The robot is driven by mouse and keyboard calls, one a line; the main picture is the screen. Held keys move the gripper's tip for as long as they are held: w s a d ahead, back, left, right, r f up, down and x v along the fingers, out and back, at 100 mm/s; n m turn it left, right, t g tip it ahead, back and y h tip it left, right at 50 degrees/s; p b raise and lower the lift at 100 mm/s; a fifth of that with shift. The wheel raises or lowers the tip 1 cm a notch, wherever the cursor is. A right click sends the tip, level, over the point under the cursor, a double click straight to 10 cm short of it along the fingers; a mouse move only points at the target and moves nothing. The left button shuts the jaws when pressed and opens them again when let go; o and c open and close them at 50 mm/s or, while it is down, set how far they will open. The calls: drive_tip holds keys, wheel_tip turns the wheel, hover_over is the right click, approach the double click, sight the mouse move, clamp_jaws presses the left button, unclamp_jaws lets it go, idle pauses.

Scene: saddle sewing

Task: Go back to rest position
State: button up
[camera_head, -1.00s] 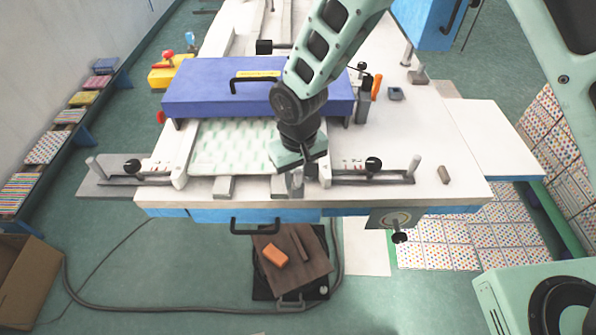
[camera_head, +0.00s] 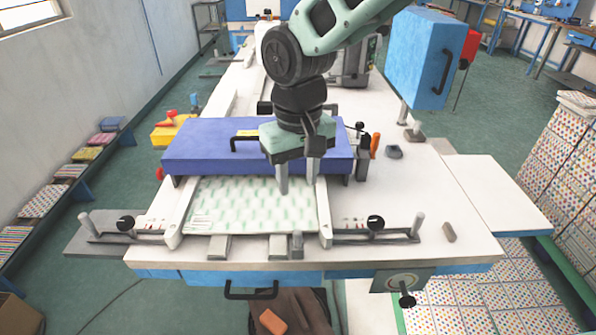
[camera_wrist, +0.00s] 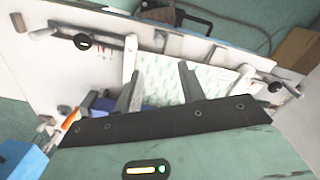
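In the head view the sheet (camera_head: 235,208) lies flat between two white side rails, partly under the blue beam (camera_head: 215,146). My gripper hides part of the beam.
The white table (camera_head: 430,190) has clamps with knobs (camera_head: 125,224) at its front corners. A blue box with a black handle (camera_head: 425,58) stands at the upper right. An orange block (camera_head: 272,321) lies on a stool below the front edge. Stacked dotted sheets (camera_head: 560,150) stand at right.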

drive_tip(key=shift+r, duration=0.8)
drive_tip(key=shift+s+d, duration=0.1)
drive_tip(key=s+d+n, duration=0.1)
drive_tip(key=s+d, duration=0.5)
drive_tip(key=s, duration=0.3)
drive_tip(key=s+d+n, duration=0.1)
drive_tip(key=s+d, duration=0.5)
drive_tip(key=s, duration=0.4)
drive_tip(key=shift+s+f+n+y, duration=0.25)
drive_tip(key=shift+f+n+y, duration=0.05)
drive_tip(key=shift+f+n, duration=0.1)
